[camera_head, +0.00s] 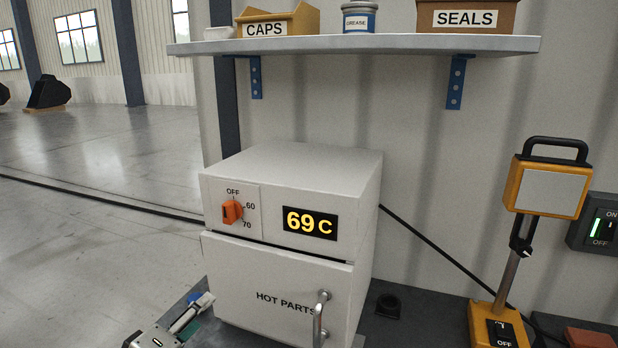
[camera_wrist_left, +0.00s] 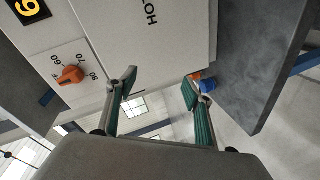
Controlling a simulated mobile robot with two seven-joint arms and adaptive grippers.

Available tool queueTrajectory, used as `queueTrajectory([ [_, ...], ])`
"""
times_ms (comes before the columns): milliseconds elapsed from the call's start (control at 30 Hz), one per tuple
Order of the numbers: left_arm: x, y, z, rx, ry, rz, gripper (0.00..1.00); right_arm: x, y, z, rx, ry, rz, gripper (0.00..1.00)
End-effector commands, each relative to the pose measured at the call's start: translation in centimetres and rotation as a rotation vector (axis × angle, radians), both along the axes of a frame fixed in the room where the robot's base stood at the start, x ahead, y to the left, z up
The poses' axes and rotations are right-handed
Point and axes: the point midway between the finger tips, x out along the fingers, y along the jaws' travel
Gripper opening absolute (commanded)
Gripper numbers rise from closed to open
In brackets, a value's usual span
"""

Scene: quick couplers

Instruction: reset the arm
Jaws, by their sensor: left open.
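My left gripper (camera_head: 186,322) is at the bottom left in the head view, low beside the front left corner of the white heater cabinet (camera_head: 285,170). In the left wrist view its two green-padded fingers (camera_wrist_left: 160,98) are spread apart with nothing between them. The cabinet fills the top of that view. Its orange knob (camera_head: 232,212) sits beside the marks OFF, 60 and 70, and the display (camera_head: 310,223) reads 69 C. The door marked HOT PARTS (camera_head: 265,280) looks shut, with a metal handle (camera_head: 320,318). My right gripper is not in view.
A shelf (camera_head: 350,45) above holds a CAPS box (camera_head: 278,22), a grease tin (camera_head: 359,16) and a SEALS box (camera_head: 466,16). An orange work lamp (camera_head: 550,185) and wall switch (camera_head: 600,228) are at right. A blue-and-orange item (camera_wrist_left: 205,84) lies by the gripper's right finger.

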Motion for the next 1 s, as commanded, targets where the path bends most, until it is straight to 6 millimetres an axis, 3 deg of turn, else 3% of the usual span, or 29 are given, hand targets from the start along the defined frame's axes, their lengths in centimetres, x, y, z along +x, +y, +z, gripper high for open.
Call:
queueTrajectory([
  [33, -1.1, 0.0, -4.1, 0.103, 0.033, -0.011, 0.51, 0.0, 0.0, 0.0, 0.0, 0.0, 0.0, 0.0],
  [200, -5.8, 0.0, -15.0, 0.473, 0.091, -0.098, 0.51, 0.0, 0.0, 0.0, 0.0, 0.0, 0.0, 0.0],
  [400, -13.8, -0.8, -25.5, 0.875, 0.127, -0.286, 0.51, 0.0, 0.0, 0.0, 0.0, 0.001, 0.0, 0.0],
  [500, -17.6, -1.3, -28.9, 1.024, 0.124, -0.382, 0.51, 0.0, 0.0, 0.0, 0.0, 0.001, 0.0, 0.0],
  [700, -21.8, -2.0, -32.0, 1.18, 0.107, -0.497, 0.51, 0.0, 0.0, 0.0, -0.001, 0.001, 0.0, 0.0],
  [1000, -22.2, -2.1, -32.3, 1.193, 0.104, -0.507, 0.51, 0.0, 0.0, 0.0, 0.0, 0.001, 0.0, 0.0],
])
